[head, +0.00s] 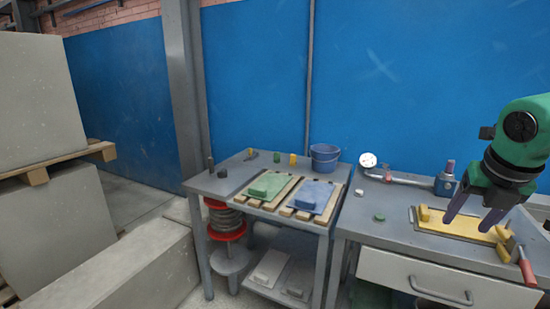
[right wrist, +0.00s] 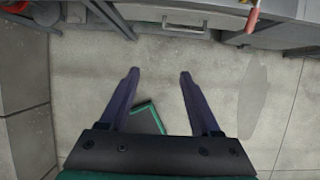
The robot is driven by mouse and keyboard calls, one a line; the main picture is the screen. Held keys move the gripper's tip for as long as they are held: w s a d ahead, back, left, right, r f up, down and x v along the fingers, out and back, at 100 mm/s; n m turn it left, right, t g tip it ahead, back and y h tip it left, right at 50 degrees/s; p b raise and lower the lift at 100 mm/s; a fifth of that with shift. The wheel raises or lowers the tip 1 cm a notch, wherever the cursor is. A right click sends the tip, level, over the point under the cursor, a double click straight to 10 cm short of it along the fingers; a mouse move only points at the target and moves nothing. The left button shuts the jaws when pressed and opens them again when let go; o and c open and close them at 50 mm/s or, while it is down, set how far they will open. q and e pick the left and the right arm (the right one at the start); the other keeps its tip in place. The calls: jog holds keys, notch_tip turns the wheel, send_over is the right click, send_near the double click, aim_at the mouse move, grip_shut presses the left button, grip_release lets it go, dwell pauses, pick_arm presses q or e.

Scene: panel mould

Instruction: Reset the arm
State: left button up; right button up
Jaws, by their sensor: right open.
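My right arm (head: 521,135) is green and comes in from the right in the head view. Its gripper (head: 466,226) has two dark purple fingers, spread apart with nothing between them. In the picture it lies over the yellow panel on the right bench; its height above it cannot be told. In the right wrist view the open gripper (right wrist: 159,72) points over bare grey floor (right wrist: 160,50), with the bench edge at the top. My left arm and gripper are not in view.
The right bench (head: 385,232) holds a yellow panel (head: 455,222) and a red-handled tool (head: 526,268). The left bench (head: 205,184) holds a green panel (head: 270,188), a blue panel (head: 312,195) and a blue bucket (head: 325,158). Concrete blocks (head: 50,235) stand at left.

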jog(key=w+d+f+m+t+y+p, duration=0.1)
jog(key=w+d+f+m+t+y, duration=0.25)
jog(key=w+d+f+m, duration=0.35)
jog(key=w+d+f+m+t+y+p, duration=0.1)
jog(key=w+d+f+m+t+y, duration=0.25)
jog(key=f, duration=0.55)
jog(key=s+d+f+m+t+h+p, duration=0.1)
jog(key=s+d+f+m+h, duration=0.25)
jog(key=f, duration=0.75)
jog(key=s+d+f+m+h, duration=0.25)
jog(key=s+f+m, duration=0.2)
jog(key=f, duration=0.55)
jog(key=s+a+f+m+g+h+p, duration=0.1)
jog(key=s+a+f+m+g, duration=0.3)
jog(key=s+f, duration=0.65)
jog(key=s+a+f+m+g, duration=0.25)
jog(key=s+a+f, duration=0.35)
jog(key=f, duration=0.7)
jog(key=s+a+f+m+g, duration=0.1)
jog(key=s+a+f, duration=0.2)
jog(key=s+a, duration=0.3)
jog(key=s+a+f+m+g+y, duration=0.1)
jog(key=s+a+f+g, duration=0.1)
jog(key=s+a, duration=0.4)
jog(key=s+a+f+g+y, duration=0.1)
jog(key=s+a+f, duration=0.3)
jog(key=s+a, duration=0.2)
jog(key=shift+s+a+f+m+g+p, duration=0.2)
jog(key=shift+s+f+m+g+p, duration=0.05)
jog(key=shift+m+g+p, duration=0.15)
